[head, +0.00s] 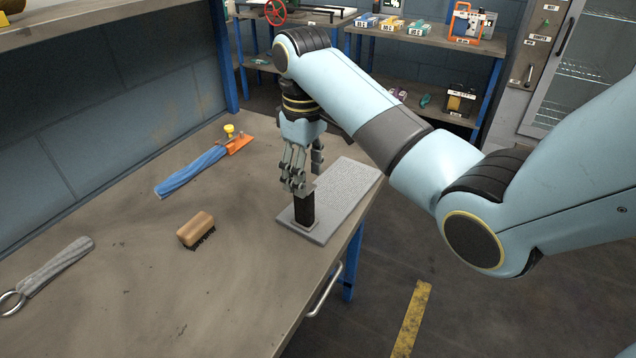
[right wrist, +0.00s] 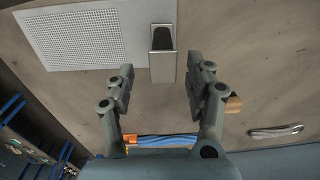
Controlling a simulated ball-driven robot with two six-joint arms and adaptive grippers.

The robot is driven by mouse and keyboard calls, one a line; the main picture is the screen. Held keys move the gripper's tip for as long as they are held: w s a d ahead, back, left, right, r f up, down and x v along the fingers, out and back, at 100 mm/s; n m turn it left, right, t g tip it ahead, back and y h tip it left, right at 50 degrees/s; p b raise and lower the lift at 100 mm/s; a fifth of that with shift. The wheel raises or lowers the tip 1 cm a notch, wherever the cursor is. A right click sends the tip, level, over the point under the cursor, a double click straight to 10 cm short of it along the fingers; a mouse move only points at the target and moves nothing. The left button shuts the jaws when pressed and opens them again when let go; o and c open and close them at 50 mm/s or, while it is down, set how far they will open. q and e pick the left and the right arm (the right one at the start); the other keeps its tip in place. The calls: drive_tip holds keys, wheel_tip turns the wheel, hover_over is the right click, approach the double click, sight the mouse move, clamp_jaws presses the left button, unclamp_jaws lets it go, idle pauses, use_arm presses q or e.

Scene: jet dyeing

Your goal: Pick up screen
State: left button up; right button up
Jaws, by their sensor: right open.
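The screen (head: 345,195) is a flat light-grey perforated plate with an upright dark handle (head: 304,208) near its front end. It lies on the workbench by the right edge. In the right wrist view the screen (right wrist: 85,38) is at the upper left, and its handle (right wrist: 162,52) stands just beyond the fingertips, roughly centred between them. My right gripper (head: 305,181) points down over the handle end. It is open, with its fingers apart in the right wrist view (right wrist: 160,72) and nothing held. Whether a finger touches the handle cannot be told. My left gripper is out of view.
On the workbench (head: 130,275) lie a wooden brush (head: 196,230), a blue-wrapped tool with an orange end (head: 195,170), and a grey tool with a metal ring (head: 55,270). A wall borders the bench at left. A shelf unit (head: 430,38) stands behind.

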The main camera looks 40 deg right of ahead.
sight(304, 212)
drive_tip(key=f, duration=0.4)
drive_tip(key=shift+s+a, duration=0.1)
drive_tip(key=shift+s, duration=0.2)
drive_tip(key=f, duration=0.6)
drive_tip(key=shift+w+a+f+b, duration=0.1)
drive_tip(key=shift+w+f+b, duration=0.05)
drive_tip(key=shift+w+b, duration=0.25)
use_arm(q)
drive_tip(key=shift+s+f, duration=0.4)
use_arm(e)
drive_tip(key=shift+c, duration=0.9)
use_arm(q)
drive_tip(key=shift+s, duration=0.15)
use_arm(e)
clamp_jaws()
